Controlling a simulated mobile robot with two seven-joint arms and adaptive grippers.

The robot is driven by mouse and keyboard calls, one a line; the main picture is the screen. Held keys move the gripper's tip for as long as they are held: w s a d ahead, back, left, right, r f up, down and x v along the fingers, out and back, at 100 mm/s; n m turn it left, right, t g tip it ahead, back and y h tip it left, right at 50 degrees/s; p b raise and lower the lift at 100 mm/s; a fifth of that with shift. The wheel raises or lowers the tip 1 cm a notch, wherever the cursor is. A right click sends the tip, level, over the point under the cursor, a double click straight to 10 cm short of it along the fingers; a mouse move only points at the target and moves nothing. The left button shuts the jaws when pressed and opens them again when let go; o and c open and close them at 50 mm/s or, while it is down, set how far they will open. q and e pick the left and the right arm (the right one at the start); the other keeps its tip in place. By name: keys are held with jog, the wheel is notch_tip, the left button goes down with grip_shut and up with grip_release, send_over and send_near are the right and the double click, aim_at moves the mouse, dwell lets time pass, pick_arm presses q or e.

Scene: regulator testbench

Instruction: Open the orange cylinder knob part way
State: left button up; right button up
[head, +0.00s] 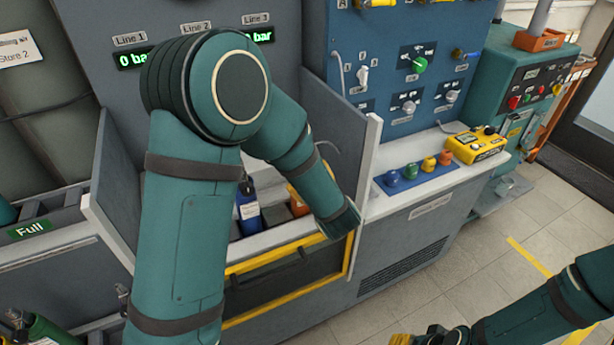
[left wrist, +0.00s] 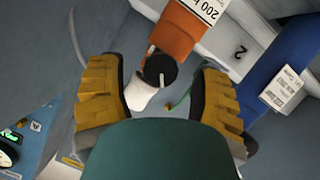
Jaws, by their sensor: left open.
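The orange cylinder (head: 297,197) stands in the bay below the Line displays, partly hidden by my left arm. In the left wrist view the orange cylinder (left wrist: 178,30) enters from the top with a white label. Its black knob (left wrist: 160,70) faces the camera, with a white piece below it. My left gripper (left wrist: 158,80) is open, its yellow fingers on either side of the knob with gaps visible. In the head view the left gripper's fingers are hidden. My right gripper (head: 420,338) is partly cut off at the bottom edge, away from the cylinder.
A blue cylinder (head: 248,208) stands left of the orange one; it also shows in the left wrist view (left wrist: 275,72). A bay wall (head: 368,165) rises on the right, and a yellow-framed front (head: 290,285) lies below. A blue mat (head: 415,178) with several coloured knobs lies on the right counter.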

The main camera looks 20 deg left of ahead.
pick_arm(q)
jog(key=v, duration=1)
jog(key=shift+s, duration=0.2)
jog(key=shift+d+r, duration=0.1)
jog(key=shift+d, duration=0.05)
